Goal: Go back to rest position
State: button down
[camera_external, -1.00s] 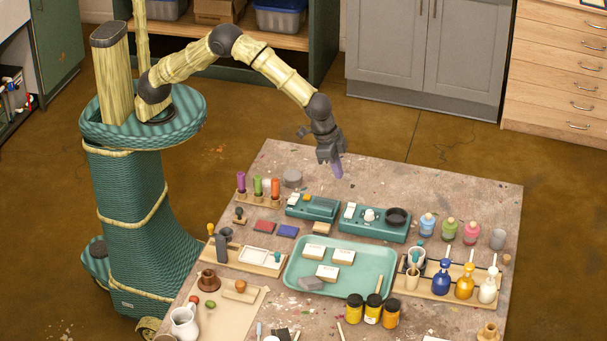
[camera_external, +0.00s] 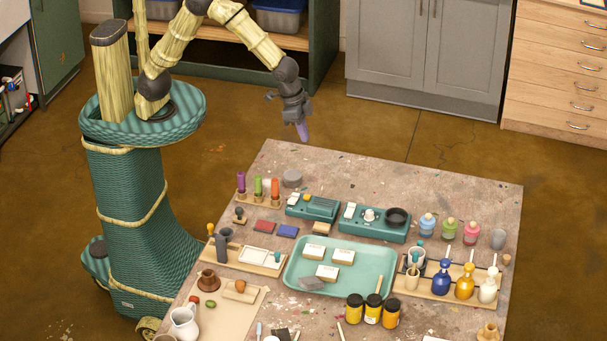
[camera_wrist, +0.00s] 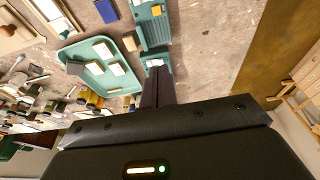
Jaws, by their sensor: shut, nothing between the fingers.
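My gripper (camera_external: 302,131) hangs in the air beyond the back edge of the table, its purple-grey fingers pointing down. The fingers are shut together with nothing between them. In the wrist view my gripper (camera_wrist: 158,72) shows as dark fingers pressed together, with the table tilted behind them. My arm is bent up and over from the green base at the left, clear of everything on the table.
The table (camera_external: 450,180) holds a teal tray (camera_external: 290,278) with white blocks, two green devices (camera_external: 313,207), several colored bottles (camera_external: 441,279) and yellow jars (camera_external: 372,310). Grey cabinets (camera_external: 425,50) stand behind. Open floor (camera_external: 370,125) lies between table and cabinets.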

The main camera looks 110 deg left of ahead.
jog(key=s+a+r, duration=0.1)
jog(key=s+a, duration=0.1)
jog(key=s, duration=0.9)
jog(key=s+a+p, duration=0.1)
jog(key=s+a, duration=0.2)
jog(key=s, duration=0.8)
jog(key=shift+r, duration=0.4)
jog(key=shift+a, duration=0.1)
notch_tip(320, 180, down, 22)
jog(key=b, duration=2.1)
jog(key=shift+b, duration=0.4)
jog(key=shift+r, duration=0.1)
